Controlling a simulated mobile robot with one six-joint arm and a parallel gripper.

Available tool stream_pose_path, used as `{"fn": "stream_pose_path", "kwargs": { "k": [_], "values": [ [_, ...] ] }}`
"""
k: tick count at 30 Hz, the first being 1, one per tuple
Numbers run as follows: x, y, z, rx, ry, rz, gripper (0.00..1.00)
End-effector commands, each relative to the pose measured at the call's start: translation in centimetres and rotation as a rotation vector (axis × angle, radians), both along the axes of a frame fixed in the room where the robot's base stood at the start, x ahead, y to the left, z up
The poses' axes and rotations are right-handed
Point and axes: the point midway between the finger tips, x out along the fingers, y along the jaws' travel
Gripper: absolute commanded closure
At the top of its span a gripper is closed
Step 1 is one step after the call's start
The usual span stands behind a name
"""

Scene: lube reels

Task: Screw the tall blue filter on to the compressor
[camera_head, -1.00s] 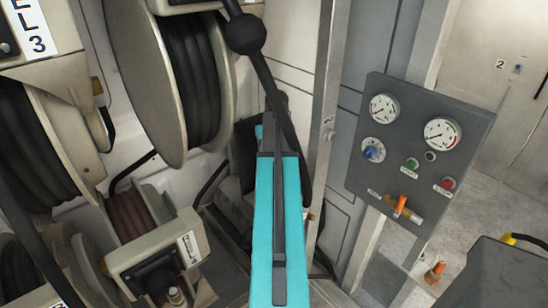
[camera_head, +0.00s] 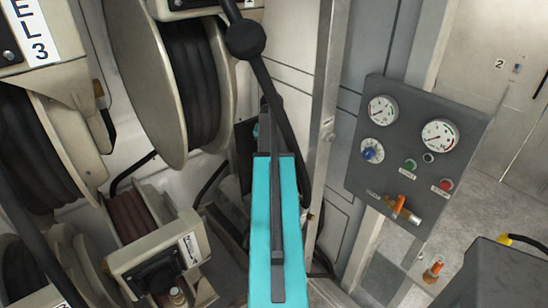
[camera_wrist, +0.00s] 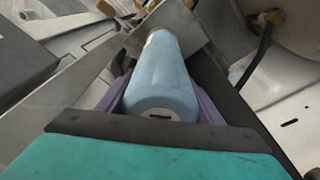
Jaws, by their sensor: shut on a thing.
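The tall blue filter (camera_wrist: 160,80) shows in the wrist view as a light blue cylinder between the purple fingers of my gripper (camera_wrist: 165,100). My gripper is shut on it. The filter's near end has a small dark slot. Its far, narrower end is close to a grey metal bracket or plate (camera_wrist: 195,28). I cannot tell whether the two touch or whether any thread is engaged. In the head view my teal arm hides the filter and the fingers. I cannot make out the compressor for certain.
Hose reels (camera_head: 185,85) stand at the left in the head view. A dark box (camera_head: 505,270) is at the lower right. In the wrist view a dark hose (camera_wrist: 262,50) runs close by.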

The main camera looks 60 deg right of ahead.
Motion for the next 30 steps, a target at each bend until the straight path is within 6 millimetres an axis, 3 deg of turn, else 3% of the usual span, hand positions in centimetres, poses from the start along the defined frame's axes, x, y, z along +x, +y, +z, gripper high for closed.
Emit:
{"fn": "stream_pose_path", "kwargs": {
  "k": [14, 30],
  "values": [
    [-0.05, -0.03, 0.02, 0.000, 0.001, -0.039, 0.75],
    [-0.21, -0.05, -0.05, 0.000, 0.000, -0.312, 0.75]
  ]
}}
